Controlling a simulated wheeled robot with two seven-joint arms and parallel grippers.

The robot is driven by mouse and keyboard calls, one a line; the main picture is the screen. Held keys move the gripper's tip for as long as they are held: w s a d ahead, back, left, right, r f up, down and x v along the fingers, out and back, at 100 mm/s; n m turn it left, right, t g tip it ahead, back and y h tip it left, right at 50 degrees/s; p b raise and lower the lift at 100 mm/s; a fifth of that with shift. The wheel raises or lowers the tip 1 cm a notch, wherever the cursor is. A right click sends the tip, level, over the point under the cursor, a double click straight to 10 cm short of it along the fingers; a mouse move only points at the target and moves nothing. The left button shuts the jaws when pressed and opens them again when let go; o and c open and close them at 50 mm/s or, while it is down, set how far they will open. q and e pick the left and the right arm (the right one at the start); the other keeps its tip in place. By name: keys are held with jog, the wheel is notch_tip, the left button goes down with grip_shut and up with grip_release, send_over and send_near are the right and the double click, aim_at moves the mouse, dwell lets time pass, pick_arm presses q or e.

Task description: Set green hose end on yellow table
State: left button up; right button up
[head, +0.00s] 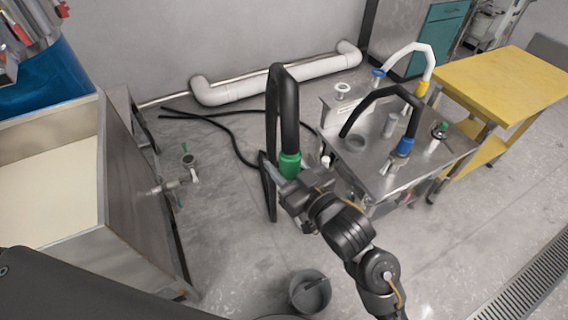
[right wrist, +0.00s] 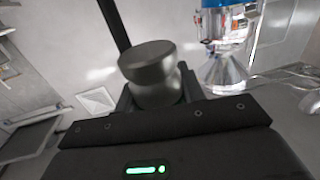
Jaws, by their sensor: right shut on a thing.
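The green hose end (head: 289,165) is a green collar at the lower end of a thick black hose (head: 276,105) that arches up and over. My right gripper (head: 286,188) is shut on it from below and holds it in the air, left of the metal machine. In the right wrist view, a grey metal cylindrical part (right wrist: 152,72) sits between the fingers; no green shows there. The yellow table (head: 495,82) stands at the upper right, well apart from the hose end, its visible top bare. My left gripper is out of view.
The steel machine (head: 372,185) with blue-collared (head: 404,147) and yellow-collared (head: 421,88) hoses stands between my right gripper and the table. A grey bucket (head: 310,292) is on the floor in front. A large steel bin (head: 125,190) is at left.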

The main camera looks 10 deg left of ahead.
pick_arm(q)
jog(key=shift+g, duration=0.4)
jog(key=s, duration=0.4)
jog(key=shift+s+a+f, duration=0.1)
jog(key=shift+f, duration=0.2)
pick_arm(e)
jog(key=w+d+r+m+t+h, duration=0.2)
jog(key=w+d+m+t+h, duration=0.1)
jog(key=d, duration=0.5)
jog(key=w+d+r+m+t+h, duration=0.2)
jog(key=w+d+r+h, duration=0.15)
jog(key=d, duration=0.45)
jog(key=s+d+f+m+h, duration=0.1)
jog(key=d+f+m+h, duration=0.1)
jog(key=d, duration=0.6)
jog(key=s+d+f+m+t+h, duration=0.1)
jog(key=s+d+f+m+h, duration=0.1)
jog(key=d+h, duration=0.3)
jog(key=d+f+m, duration=0.1)
jog(key=d, duration=0.2)
jog(key=shift+s, duration=0.3)
jog(key=shift+a+r, duration=0.1)
